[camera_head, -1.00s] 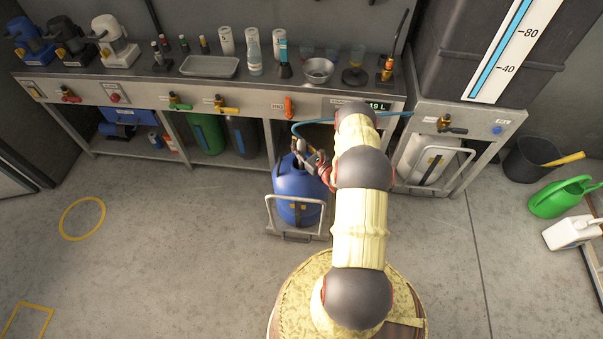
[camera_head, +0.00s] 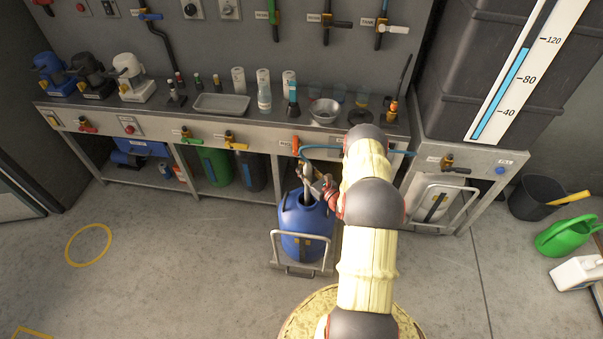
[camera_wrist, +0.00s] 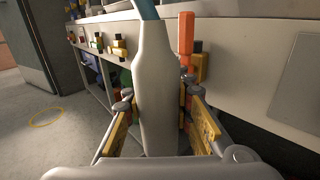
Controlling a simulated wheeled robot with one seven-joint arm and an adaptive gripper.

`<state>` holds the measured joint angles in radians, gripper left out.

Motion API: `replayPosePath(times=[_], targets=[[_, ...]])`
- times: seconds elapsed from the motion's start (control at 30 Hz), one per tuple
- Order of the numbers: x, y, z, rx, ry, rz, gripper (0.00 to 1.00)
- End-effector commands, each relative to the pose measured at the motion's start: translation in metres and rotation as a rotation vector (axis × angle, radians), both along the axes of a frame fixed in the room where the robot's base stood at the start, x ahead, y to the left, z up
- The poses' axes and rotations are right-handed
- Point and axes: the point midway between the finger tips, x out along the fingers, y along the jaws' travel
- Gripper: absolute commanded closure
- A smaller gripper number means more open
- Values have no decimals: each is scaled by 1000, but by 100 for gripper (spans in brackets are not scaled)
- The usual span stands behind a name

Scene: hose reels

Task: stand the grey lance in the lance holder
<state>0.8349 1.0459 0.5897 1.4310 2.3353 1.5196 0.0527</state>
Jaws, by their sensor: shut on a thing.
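My gripper (camera_head: 318,184) is shut on the grey lance (camera_wrist: 153,90), which stands upright between the yellow-padded fingers (camera_wrist: 160,120) in the wrist view. A blue hose (camera_wrist: 145,9) leaves the lance's top. In the head view the grey lance (camera_head: 307,183) shows over the dark mouth of a blue drum (camera_head: 303,232); its lower end seems to be in or just above that mouth, I cannot tell which. I cannot make out the lance holder for certain. My arm covers part of the bench front to the right of the drum.
The drum stands on a trolley with a handle (camera_head: 301,233) before the steel bench (camera_head: 240,125). Bottles, a tray (camera_head: 222,104) and a bowl (camera_head: 324,110) crowd the bench top. A large dark tank (camera_head: 460,70) stands at right. Floor at left is clear.

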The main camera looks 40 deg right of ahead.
Motion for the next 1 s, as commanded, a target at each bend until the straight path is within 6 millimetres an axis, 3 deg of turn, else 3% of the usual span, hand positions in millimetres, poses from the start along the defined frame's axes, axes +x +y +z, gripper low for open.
replayPosePath(times=[0.2, 1.0], targets=[[0, -1, 31, -1, -1, 0, 100], [0, 0, 103, -1, -1, 0, 100]])
